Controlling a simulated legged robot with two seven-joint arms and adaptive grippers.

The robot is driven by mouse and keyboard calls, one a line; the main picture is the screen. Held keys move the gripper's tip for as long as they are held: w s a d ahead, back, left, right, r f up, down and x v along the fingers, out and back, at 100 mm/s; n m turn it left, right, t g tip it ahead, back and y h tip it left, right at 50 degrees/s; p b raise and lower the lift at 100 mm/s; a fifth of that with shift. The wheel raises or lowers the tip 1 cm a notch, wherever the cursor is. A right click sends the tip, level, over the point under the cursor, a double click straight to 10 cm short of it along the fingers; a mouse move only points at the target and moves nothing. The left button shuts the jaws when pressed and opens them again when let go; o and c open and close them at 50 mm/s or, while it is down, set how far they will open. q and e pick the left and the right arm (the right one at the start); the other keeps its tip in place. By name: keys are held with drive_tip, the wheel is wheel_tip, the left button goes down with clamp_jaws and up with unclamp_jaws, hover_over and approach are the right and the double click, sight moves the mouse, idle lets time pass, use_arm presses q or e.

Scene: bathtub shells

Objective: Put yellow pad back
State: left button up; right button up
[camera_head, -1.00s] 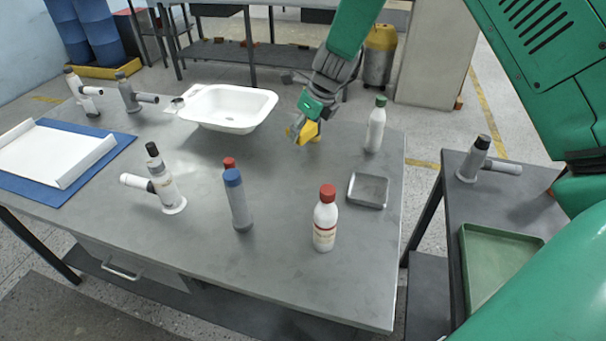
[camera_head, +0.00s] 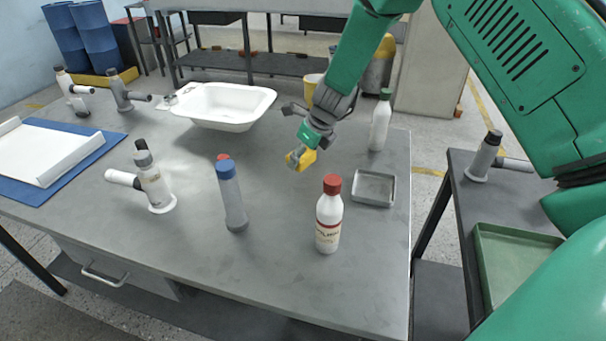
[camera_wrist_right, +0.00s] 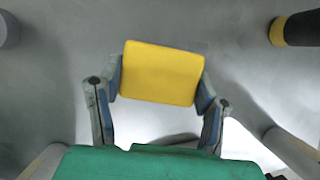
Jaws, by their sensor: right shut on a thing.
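The yellow pad (camera_head: 306,158) is a small yellow block in my right gripper (camera_head: 299,158), over the grey table. In the right wrist view the pad (camera_wrist_right: 162,73) sits between the two fingers of the right gripper (camera_wrist_right: 161,80), which touch its left and right sides. In the head view the fingers partly hide the pad. The gap between the pad and the tabletop is hard to judge. My left gripper does not show.
A white basin (camera_head: 222,106) stands left of the gripper. A small grey metal tray (camera_head: 373,188), a red-capped bottle (camera_head: 329,220), a green-capped bottle (camera_head: 380,125) and a blue-capped bottle (camera_head: 232,200) stand around it. A green tray (camera_head: 510,265) lies on the right side table.

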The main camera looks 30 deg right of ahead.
sight(304, 178)
drive_tip(key=shift+f, duration=0.75)
drive_tip(key=f, duration=0.3)
drive_tip(key=shift+d+f+b, duration=0.2)
drive_tip(key=shift+d+b, duration=0.2)
drive_tip(key=shift+d+f, duration=0.1)
drive_tip(key=shift+f, duration=0.05)
drive_tip(key=o, duration=1)
drive_tip(key=shift+a, duration=0.35)
drive_tip(key=shift+r, duration=0.3)
drive_tip(key=p+v, duration=0.2)
drive_tip(key=v, duration=0.9)
drive_tip(key=shift+s+r, duration=0.2)
drive_tip(key=shift+r, duration=0.15)
drive_tip(key=shift+d, duration=0.3)
